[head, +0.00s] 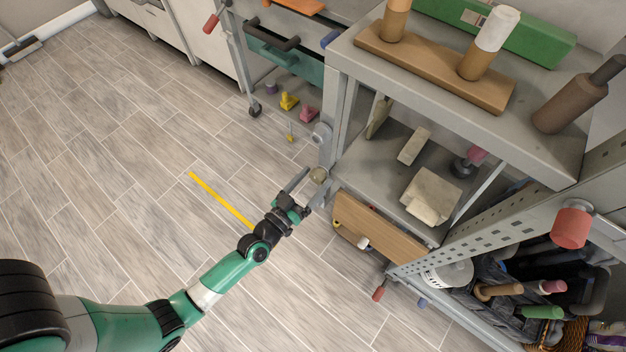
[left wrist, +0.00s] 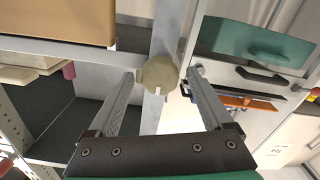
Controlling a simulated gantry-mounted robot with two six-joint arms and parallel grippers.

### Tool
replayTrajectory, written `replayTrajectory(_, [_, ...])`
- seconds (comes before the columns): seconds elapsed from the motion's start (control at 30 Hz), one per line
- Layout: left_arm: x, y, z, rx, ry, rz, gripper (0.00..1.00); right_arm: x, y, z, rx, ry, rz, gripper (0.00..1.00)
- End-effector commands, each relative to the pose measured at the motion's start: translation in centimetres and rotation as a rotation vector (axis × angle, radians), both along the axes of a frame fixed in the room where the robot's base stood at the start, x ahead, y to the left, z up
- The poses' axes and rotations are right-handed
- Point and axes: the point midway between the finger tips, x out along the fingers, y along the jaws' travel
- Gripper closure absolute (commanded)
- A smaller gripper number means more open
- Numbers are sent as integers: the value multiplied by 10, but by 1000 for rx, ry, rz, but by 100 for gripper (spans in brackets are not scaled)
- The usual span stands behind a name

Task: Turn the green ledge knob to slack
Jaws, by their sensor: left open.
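A round, dull olive-beige knob (head: 319,175) sits on the rack's front post and is the nearest match I see to the green knob. In the left wrist view the knob (left wrist: 160,70) shows a small lobe at its left and a pale tick on its lower edge. My left gripper (head: 313,182) is open in front of it. In the left wrist view the fingers of the left gripper (left wrist: 161,76) lie either side of the knob, with visible gaps; I see no contact. My right gripper is in neither view.
A grey round knob (head: 321,133) sits higher on the same post. A wooden board (head: 378,228) hangs below the shelf (head: 362,165). A teal drawer (head: 284,55) stands behind. The floor around my left arm is clear, with a yellow strip (head: 222,199) on it.

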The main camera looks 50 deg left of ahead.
Motion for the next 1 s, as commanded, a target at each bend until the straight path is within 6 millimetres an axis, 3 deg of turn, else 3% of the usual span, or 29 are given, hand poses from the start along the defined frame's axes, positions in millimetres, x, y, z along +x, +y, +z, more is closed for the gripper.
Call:
replayTrajectory(0.13, [0, 0, 0, 0, 0, 0, 19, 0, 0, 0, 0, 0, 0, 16])
replayTrajectory(0.5, [-1, 0, 0, 0, 0, 0, 86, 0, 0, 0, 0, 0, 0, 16])
replayTrajectory(0.6, [-1, 0, 0, 0, 0, 0, 100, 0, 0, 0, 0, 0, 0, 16])
replayTrajectory(1.0, [-1, 0, 0, -72, -15, 0, 100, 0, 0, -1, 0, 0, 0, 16])
